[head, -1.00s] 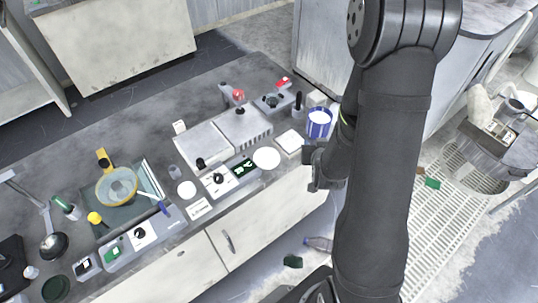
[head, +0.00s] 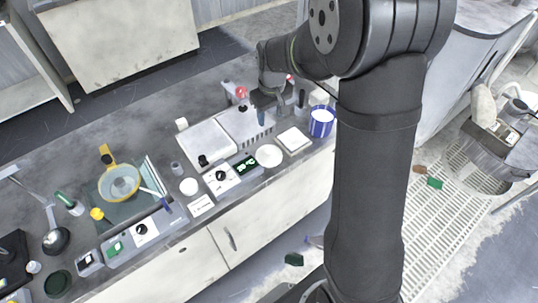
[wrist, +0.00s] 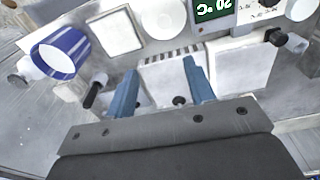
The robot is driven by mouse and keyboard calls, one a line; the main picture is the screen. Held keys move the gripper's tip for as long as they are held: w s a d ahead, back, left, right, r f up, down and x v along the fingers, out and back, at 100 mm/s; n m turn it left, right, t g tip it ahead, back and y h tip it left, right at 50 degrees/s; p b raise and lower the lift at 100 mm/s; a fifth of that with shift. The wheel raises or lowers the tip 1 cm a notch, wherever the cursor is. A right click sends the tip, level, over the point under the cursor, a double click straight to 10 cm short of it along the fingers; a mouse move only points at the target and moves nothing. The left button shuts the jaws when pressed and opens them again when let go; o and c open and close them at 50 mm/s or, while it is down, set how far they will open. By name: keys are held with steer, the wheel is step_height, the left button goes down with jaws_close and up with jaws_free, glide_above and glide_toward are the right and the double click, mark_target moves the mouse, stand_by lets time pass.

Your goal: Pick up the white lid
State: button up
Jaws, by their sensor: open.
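The white lid (head: 234,123) appears to be the flat pale panel with a small dark knob on the right part of the bench unit. In the wrist view the lid (wrist: 168,77) lies beyond and between my fingers, with its knob (wrist: 181,100) between the two blue fingertips. My gripper (wrist: 160,72) is open, its fingers apart with nothing visible between them. In the head view my gripper (head: 265,108) hangs over the right end of the unit, and its wrist partly hides that area. Whether the fingertips touch the lid cannot be told.
A blue-striped cup (head: 321,122), a square white plate (head: 293,140) and a white disc (head: 268,156) stand nearby. A black-handled item (wrist: 95,90) stands close beside the fingers. A red-topped item (head: 241,92) is behind. A second pale panel (head: 206,144) adjoins the lid.

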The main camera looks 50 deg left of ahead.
steer(key=s+r, duration=0.1)
steer(key=r, duration=0.1)
steer(key=h, duration=0.1)
glide_above(269, 150)
steer(key=shift+n, duration=0.3)
steer(key=f, duration=1.2)
steer(key=shift+s, duration=0.2)
steer(key=shift+w+f, duration=0.2)
steer(key=shift+f, duration=2.45)
steer(key=c, duration=1)
